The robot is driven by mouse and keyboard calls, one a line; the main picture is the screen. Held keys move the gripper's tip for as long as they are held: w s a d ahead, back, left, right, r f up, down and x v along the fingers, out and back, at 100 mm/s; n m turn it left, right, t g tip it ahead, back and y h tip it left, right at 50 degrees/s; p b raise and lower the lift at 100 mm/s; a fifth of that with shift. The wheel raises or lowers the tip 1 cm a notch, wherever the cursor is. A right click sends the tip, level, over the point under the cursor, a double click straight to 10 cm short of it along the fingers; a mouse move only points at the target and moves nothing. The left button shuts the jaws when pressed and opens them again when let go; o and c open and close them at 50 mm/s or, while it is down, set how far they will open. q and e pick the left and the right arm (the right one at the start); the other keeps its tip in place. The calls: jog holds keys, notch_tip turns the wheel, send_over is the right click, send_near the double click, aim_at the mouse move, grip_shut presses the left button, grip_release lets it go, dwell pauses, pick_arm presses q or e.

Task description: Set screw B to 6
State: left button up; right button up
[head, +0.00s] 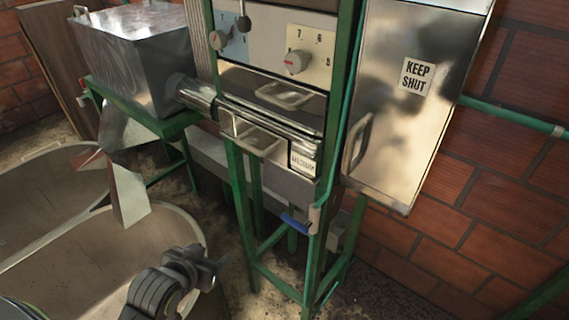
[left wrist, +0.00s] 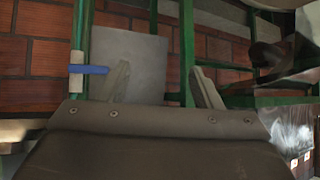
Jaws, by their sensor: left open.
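A cream dial plate (head: 317,45) on the machine front carries a round pale knob (head: 297,61) with a red mark on its left side. Numbers stand around it; I make out a 7 and a 6 above it. A second knob (head: 224,39) with a red mark sits on a blue plate to the left, partly behind a dark-tipped lever. No letter B is legible, so I cannot tell which is screw B. My left gripper (head: 208,268) is low in front of the machine, well below the knobs and apart from them. In the left wrist view its fingers (left wrist: 163,90) are apart and empty.
A green frame (head: 318,235) holds the machine, with a blue-handled valve (head: 296,222) low on it. A metal door marked KEEP SHUT (head: 400,130) stands at right. Large tubs (head: 125,235) lie at left below a metal hopper (head: 135,55). Drawer handles (head: 255,137) protrude below the dials.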

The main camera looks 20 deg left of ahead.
pick_arm(q)
jog(key=w+d+r+m+t+h, duration=0.1)
jog(key=w+d+r+t+h, duration=0.2)
jog(key=r, duration=0.5)
jog(key=w+r+t, duration=0.3)
jog(key=w+r, duration=0.1)
jog(key=r, duration=0.5)
jog(key=m+t+h, duration=0.3)
jog(key=t+h, duration=0.2)
jog(key=h, duration=0.1)
send_near(292, 63)
jog(key=v, duration=0.6)
jog(key=x, duration=1.5)
jog(key=shift+w+d+r, duration=0.15)
jog(key=shift+w, duration=0.1)
jog(key=shift+w+d+r+y+p, duration=0.2)
jog(key=shift+w+d+y+p, duration=0.1)
jog(key=shift+w, duration=0.4)
pick_arm(e)
jog(key=shift+a+r, duration=0.1)
jog(key=shift+r, duration=0.55)
